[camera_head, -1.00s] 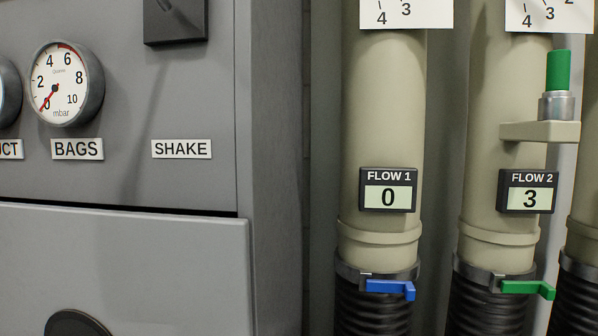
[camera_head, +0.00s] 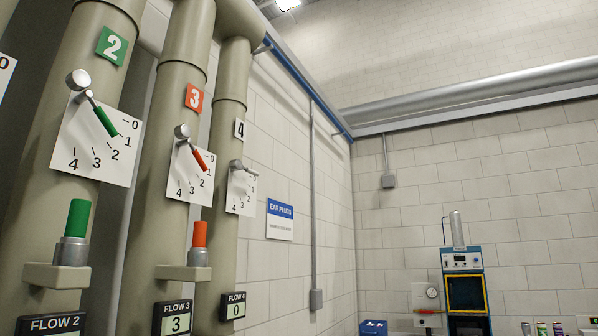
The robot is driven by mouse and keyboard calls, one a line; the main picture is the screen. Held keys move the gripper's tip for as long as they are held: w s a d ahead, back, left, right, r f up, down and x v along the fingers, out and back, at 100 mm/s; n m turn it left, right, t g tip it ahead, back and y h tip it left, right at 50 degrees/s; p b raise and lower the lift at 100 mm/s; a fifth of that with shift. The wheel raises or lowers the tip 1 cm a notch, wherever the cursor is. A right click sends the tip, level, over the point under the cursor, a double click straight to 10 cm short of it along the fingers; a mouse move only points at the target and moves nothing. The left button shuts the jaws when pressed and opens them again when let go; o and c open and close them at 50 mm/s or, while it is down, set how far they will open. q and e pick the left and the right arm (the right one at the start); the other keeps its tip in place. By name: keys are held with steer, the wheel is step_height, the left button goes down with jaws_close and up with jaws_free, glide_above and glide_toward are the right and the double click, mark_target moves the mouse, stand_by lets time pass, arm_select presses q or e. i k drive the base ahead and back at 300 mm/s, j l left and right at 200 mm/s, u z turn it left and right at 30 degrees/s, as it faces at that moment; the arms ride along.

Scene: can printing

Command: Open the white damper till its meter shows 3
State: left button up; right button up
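The white-labelled duct 4 (camera_head: 228,130) stands at the right end of the row of beige ducts. Its label (camera_head: 240,128) is white with a black 4. Its damper lever (camera_head: 245,168) is small and pale, on a white scale plate (camera_head: 239,204) marked 0 to 4, and points near the 0. The FLOW 4 meter (camera_head: 234,306) below it reads 0. Neither of my grippers is in view.
Duct 3 (camera_head: 174,110) has a red lever (camera_head: 199,158), and its FLOW 3 meter (camera_head: 174,320) reads 3. Duct 2 (camera_head: 85,40) has a green lever (camera_head: 104,120). An ear plugs sign (camera_head: 280,220) hangs on the wall.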

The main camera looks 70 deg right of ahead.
mark_target(234, 166)
steer(key=z, duration=2.05)
